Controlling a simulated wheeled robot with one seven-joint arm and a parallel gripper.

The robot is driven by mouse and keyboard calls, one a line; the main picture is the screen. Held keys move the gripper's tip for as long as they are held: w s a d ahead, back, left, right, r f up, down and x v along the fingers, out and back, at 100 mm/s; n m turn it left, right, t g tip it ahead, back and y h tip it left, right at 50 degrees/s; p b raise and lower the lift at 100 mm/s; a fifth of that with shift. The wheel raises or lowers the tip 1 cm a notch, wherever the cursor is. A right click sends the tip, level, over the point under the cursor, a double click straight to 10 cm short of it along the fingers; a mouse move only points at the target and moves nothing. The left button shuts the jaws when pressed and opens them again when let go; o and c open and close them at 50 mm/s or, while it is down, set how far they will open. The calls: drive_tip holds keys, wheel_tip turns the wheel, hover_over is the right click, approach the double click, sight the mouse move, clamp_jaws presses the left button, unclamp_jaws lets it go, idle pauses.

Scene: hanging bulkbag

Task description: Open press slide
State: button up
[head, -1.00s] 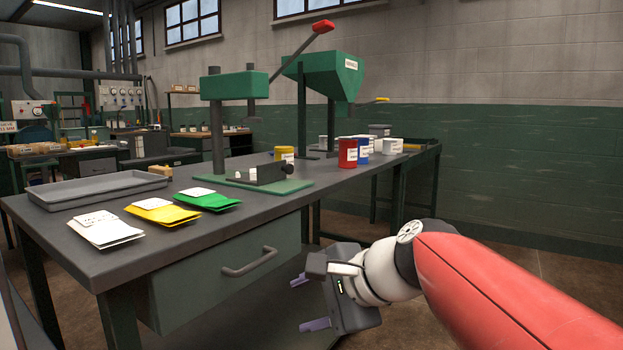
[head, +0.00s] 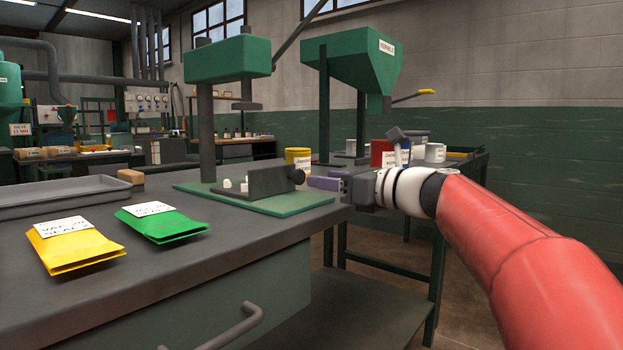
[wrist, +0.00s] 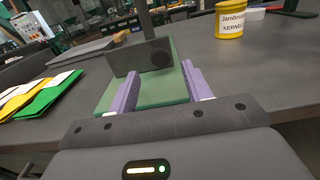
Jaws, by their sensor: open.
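The press (head: 228,62) has a green head on a dark column and a green base plate (head: 290,203). Its slide (head: 268,182) is a dark grey block with a round black knob (head: 298,177) on its right end. Small white pieces lie behind the slide's left part. My gripper (head: 314,183) is just right of the knob, fingers pointing at it. In the wrist view the purple fingers (wrist: 160,80) are spread, with the slide (wrist: 128,58) and knob (wrist: 161,58) ahead between them. The gripper holds nothing; I cannot tell whether it touches the knob.
Yellow (head: 75,245) and green (head: 160,222) packets lie on the bench at front left, beside a grey tray (head: 60,192). A yellow can (head: 298,158) and a red can (head: 381,152) stand behind the gripper. A green hopper (head: 355,62) stands at the back.

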sight(301, 176)
drive_tip(key=x, duration=0.5)
drive_tip(key=shift+w+a, duration=0.15)
drive_tip(key=shift+a, duration=0.05)
clamp_jaws()
drive_tip(key=shift+d, duration=0.1)
